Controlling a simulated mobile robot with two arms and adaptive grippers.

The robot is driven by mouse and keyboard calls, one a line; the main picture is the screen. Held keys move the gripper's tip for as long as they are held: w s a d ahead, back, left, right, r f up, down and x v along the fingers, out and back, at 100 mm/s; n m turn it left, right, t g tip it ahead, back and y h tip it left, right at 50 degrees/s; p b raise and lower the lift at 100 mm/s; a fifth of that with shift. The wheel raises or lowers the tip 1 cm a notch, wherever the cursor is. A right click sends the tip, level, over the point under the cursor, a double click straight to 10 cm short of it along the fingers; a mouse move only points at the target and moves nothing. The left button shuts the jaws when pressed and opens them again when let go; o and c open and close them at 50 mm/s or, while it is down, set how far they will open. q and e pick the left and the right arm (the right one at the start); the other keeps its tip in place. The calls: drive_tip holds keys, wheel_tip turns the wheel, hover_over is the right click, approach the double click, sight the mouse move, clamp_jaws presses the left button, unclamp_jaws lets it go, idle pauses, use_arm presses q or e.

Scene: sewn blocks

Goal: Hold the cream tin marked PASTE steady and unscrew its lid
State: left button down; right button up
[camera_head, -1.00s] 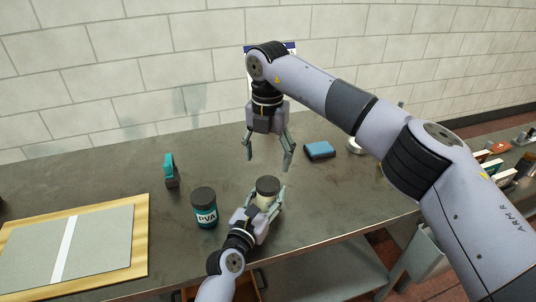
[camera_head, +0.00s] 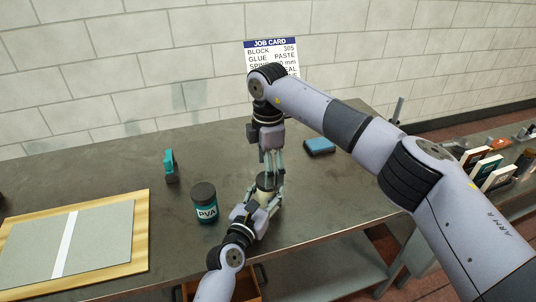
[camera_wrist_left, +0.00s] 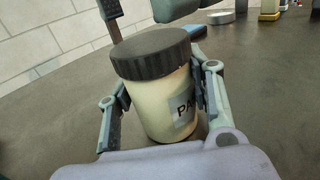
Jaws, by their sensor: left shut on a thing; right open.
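The cream tin (camera_wrist_left: 160,108) shows in the left wrist view with part of its label, "PA", and a dark ribbed lid (camera_wrist_left: 150,52) seated on top. It stands upright. My left gripper (camera_head: 264,199) is shut on the tin's body, one finger on each side, below the lid. My right gripper (camera_head: 270,176) points straight down over the lid, its fingers open and around or just above it in the head view. Its fingertips (camera_wrist_left: 145,14) also show behind and above the lid in the left wrist view. Contact with the lid cannot be told.
A teal PVA jar (camera_head: 204,203) stands close left of the tin. A teal and black tool (camera_head: 170,166) stands behind it. A board (camera_head: 70,245) lies at the left. A blue block (camera_head: 319,146) lies right of my right gripper. The job card (camera_head: 272,54) stands at the wall.

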sight(260, 179)
drive_tip(key=shift+f, duration=1.45)
